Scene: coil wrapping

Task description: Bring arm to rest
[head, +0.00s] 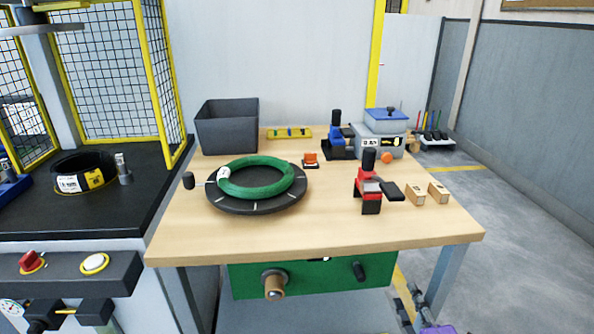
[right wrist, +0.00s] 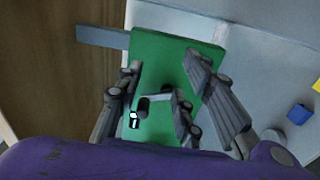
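My right gripper (head: 408,297) is at the lower right of the head view, below the table's front edge and apart from the tabletop. In the right wrist view its fingers (right wrist: 163,72) are spread apart with nothing between them. A green panel (right wrist: 160,50) with a dark knob lies beyond them. My left gripper is in neither view. A green wrapped coil (head: 240,188) lies on a dark round turntable (head: 255,208) on the wooden table (head: 310,232).
On the table stand a grey bin (head: 228,135), a red-and-black tool (head: 368,190), wooden blocks (head: 415,198) and a blue-topped device (head: 385,140). The green drawer front (head: 320,276) sits under the tabletop. A black bench (head: 110,205) stands left. Floor (head: 530,240) is open at right.

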